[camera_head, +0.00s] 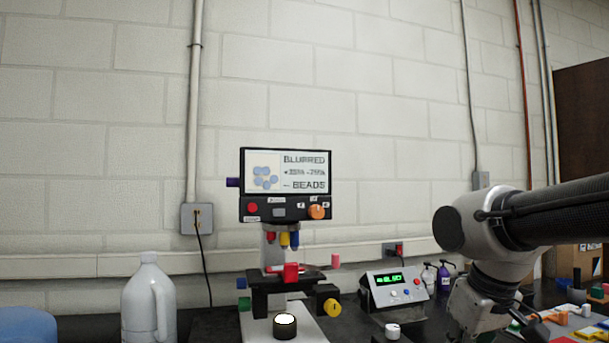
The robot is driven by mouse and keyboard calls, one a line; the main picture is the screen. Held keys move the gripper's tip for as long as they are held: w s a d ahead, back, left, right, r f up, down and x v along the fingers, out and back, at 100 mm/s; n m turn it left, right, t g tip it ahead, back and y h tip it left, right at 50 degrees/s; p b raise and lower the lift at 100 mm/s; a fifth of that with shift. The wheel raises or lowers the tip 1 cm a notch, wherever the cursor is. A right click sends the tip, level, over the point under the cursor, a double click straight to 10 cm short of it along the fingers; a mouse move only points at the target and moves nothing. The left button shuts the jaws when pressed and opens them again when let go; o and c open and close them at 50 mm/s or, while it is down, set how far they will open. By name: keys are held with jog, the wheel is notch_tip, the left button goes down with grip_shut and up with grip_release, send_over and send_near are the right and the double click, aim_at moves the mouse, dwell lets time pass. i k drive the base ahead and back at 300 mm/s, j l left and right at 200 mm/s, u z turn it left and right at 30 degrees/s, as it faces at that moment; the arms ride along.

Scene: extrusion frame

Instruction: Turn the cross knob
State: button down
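A microscope-like device with a screen (285,176) stands in the middle. An orange knob (317,211) and a red button (252,208) sit on the panel under the screen. A yellow knob (332,307) is low on the device's right side, with a green knob (244,304) and a blue one (241,284) on its left. At this size I cannot tell which knob is the cross knob. My arm reaches in from the right. My gripper (522,328) is at the lower right, partly cut off by the bottom edge, well right of the device and apart from it. Its fingers are unclear.
A white jug (149,303) stands left of the device. A grey box with a green display (394,289) stands between the device and my arm, with small bottles (444,277) behind it. Colored blocks (586,322) lie at the far right. A wall closes the back.

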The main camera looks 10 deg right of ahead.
aim_at(333, 308)
jog(key=j+z, duration=0.15)
jog(key=z, duration=0.25)
jog(key=k+j+z, duration=0.1)
jog(key=z, duration=0.3)
jog(key=j+z, duration=0.1)
jog(key=z, duration=0.3)
jog(key=k+z, duration=0.15)
jog(key=z, duration=0.25)
jog(key=k+j, duration=0.25)
jog(key=k, duration=0.05)
